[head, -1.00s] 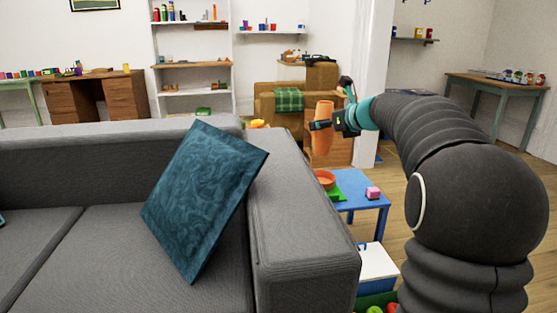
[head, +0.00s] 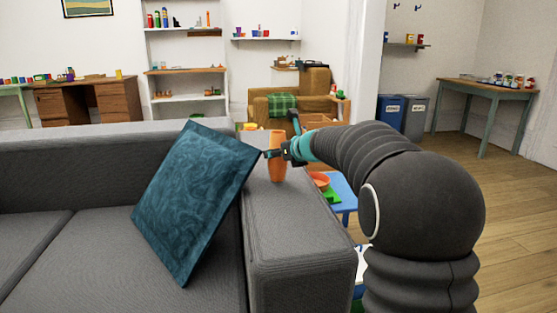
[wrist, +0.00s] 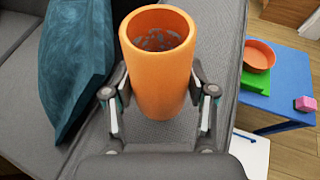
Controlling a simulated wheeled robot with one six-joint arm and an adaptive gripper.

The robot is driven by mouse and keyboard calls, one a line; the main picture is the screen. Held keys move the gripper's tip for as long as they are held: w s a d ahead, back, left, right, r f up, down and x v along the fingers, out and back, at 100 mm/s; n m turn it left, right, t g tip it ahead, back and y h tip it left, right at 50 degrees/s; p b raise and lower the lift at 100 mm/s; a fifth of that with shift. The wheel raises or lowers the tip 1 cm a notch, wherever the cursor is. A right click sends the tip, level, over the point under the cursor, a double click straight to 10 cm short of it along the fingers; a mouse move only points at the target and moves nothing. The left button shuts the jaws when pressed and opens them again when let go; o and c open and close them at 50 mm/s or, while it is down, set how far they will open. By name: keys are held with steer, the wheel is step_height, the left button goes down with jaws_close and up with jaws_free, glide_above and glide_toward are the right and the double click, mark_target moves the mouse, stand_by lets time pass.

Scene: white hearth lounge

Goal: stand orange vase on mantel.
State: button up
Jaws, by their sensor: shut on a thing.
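The orange vase (head: 277,157) is a tall open-topped cylinder, upright over the sofa's right arm in the head view. It also fills the middle of the wrist view (wrist: 158,75), where its hollow inside shows. My gripper (head: 277,153) is shut on it, with one finger on each side in the wrist view (wrist: 158,100). I cannot tell for sure whether the vase's base touches the sofa arm. I make out no mantel in either view.
A grey sofa (head: 300,225) with a teal cushion (head: 193,205) fills the front left. A blue table (wrist: 283,88) with an orange bowl (wrist: 259,55) and pink block (wrist: 306,103) stands right of it. Shelves (head: 187,85) and an armchair (head: 312,88) are behind. Wood floor is clear at right.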

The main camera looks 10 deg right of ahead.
steer(key=shift+f, duration=0.4)
steer(key=shift+f, duration=0.1)
steer(key=o, duration=1.4)
steer(key=v, duration=1.2)
steer(key=shift+s+p, duration=0.1)
steer(key=shift+p, duration=0.25)
